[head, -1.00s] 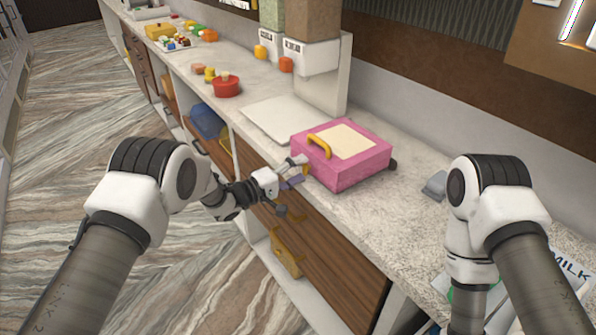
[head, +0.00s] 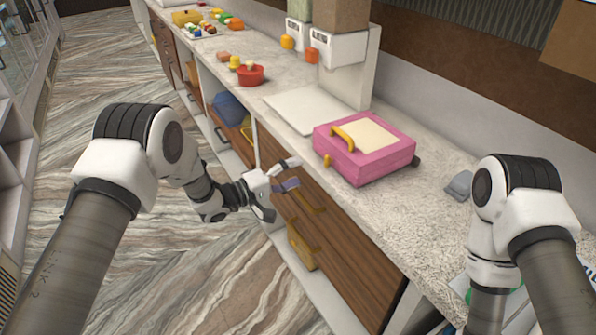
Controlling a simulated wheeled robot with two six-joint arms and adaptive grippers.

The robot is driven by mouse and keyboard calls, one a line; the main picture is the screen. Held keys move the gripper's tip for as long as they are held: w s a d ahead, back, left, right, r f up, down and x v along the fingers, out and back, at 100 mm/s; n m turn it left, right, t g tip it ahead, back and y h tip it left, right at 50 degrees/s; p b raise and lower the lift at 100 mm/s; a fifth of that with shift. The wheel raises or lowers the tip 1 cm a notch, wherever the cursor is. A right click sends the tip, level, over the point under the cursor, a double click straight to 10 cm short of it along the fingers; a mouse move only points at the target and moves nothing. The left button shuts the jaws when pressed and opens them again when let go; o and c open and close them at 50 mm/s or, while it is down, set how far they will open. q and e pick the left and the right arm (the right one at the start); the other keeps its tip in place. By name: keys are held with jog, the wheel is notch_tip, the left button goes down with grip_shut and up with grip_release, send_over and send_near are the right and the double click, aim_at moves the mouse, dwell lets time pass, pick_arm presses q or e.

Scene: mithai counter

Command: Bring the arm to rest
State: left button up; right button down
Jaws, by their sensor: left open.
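My left gripper (head: 283,190) is open and empty. It hangs in front of the counter's wooden drawer fronts, to the left of and apart from the pink box (head: 362,168). The pink box has a yellow handle, a cream panel on its lid and a small yellow catch on its near side. It stands shut on the counter. My right arm comes in at the right edge, over the counter; its gripper is out of the picture.
The stone counter (head: 440,215) runs from lower right to upper left. A white board (head: 306,108) lies behind the box, beside a white dispenser (head: 342,75). A red pot (head: 250,75) stands farther back. A grey object (head: 459,185) lies near my right arm. The floor at left is clear.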

pick_arm(q)
jog(key=s+a+f+n+g+y, duration=0.15)
jog(key=s+a+f+y, duration=0.25)
jog(key=s+f, duration=0.45)
jog(key=s+a+f+n+y, duration=0.35)
jog(key=s+f, duration=0.25)
jog(key=f, duration=0.5)
jog(key=s+a+f+m+g+y, duration=0.1)
jog(key=s+a+m+g+y, duration=0.1)
jog(key=s, duration=0.7)
jog(key=s+a+f+m+g+y, duration=0.2)
jog(key=s+a+m+g, duration=0.2)
jog(key=s, duration=0.6)
jog(key=s+a+f+m+g+y, duration=0.2)
jog(key=s+a+m+g+y, duration=0.1)
jog(key=s, duration=0.7)
jog(key=shift+s+a+m, duration=0.15)
jog(key=shift+a+m, duration=0.45)
jog(key=shift+a, duration=0.1)
